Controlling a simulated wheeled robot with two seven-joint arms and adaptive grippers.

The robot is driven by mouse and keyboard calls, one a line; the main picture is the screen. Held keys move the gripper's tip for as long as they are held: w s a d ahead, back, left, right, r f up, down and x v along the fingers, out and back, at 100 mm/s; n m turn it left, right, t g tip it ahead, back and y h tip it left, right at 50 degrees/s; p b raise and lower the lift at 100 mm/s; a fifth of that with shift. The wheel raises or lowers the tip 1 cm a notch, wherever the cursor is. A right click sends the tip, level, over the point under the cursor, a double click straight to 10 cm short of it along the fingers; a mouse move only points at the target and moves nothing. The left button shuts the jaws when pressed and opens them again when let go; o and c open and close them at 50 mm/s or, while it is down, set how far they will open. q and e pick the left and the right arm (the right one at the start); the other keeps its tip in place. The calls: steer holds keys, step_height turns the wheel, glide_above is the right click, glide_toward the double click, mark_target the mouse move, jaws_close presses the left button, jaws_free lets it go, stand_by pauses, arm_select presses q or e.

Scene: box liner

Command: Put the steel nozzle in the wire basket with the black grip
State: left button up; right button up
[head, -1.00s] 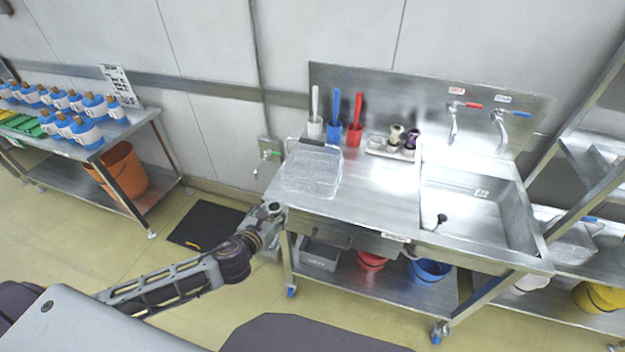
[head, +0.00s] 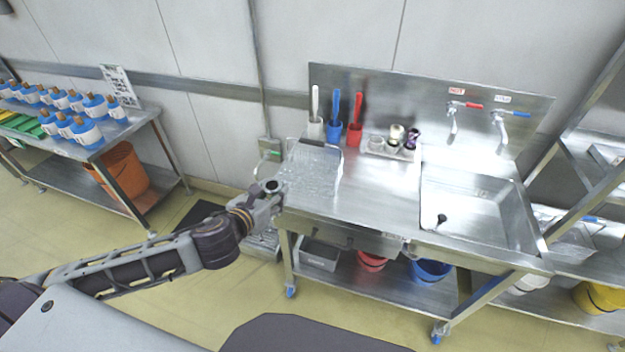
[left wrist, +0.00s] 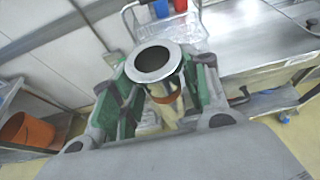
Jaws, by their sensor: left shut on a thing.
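The wire basket (head: 313,172) with the black grip (head: 312,142) on its far rim stands at the left end of the steel sink bench. My left gripper (head: 271,189) is just left of the basket, at the bench's left edge. It is shut on the steel nozzle (left wrist: 154,62), a ring-topped metal piece seen between the fingers in the left wrist view. The nozzle's ring also shows in the head view (head: 271,186). The basket shows behind it in the left wrist view (left wrist: 176,30). My right gripper is not in view.
White, blue and red brush holders (head: 334,130) stand behind the basket. A tray (head: 390,150) with small parts sits to their right, then the sink (head: 480,210). The bench top (head: 375,185) between basket and sink is clear. A wall tap (head: 270,154) is left of the bench.

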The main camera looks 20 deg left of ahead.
arm_select(q)
steer(key=shift+a+f, duration=0.1)
steer(key=shift+a, duration=0.1)
stand_by(0.4)
